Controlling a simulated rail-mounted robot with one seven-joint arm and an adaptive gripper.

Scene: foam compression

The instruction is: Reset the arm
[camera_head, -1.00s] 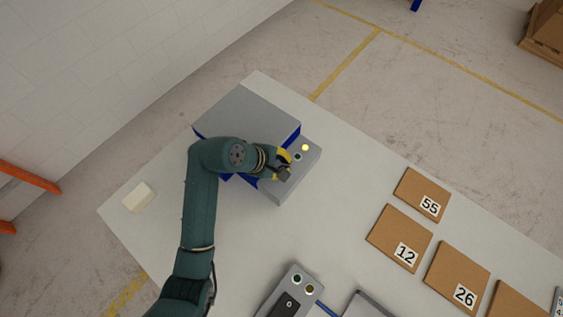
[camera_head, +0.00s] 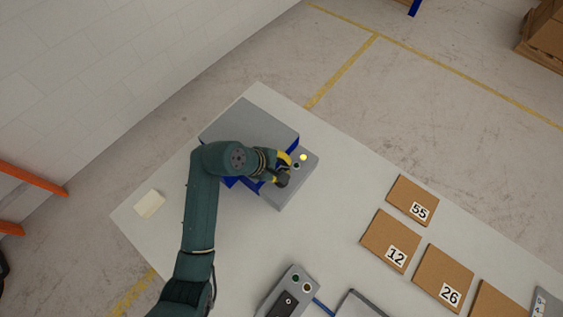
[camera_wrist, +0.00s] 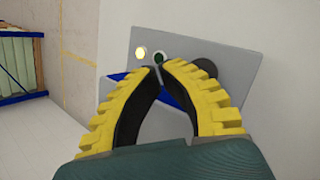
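My arm (camera_head: 202,205) reaches over the grey and blue machine (camera_head: 250,122) at the table's far end. My gripper (camera_head: 283,177) is above the machine's grey control panel (camera_head: 296,186). In the wrist view, the yellow fingers of my gripper (camera_wrist: 160,67) are closed together at the tips, with nothing seen between them. The tips appear just below a green button (camera_wrist: 159,57) on the panel; I cannot tell whether they touch it. A lit yellow lamp (camera_wrist: 141,53) is left of the button. A dark round part (camera_wrist: 205,68) is partly behind the right finger.
A pale block (camera_head: 149,204) lies on the white table (camera_head: 335,200) left of my arm. Numbered brown boards (camera_head: 390,240) lie at the right. A grey device with buttons (camera_head: 287,292) stands at the front. The table's middle is clear.

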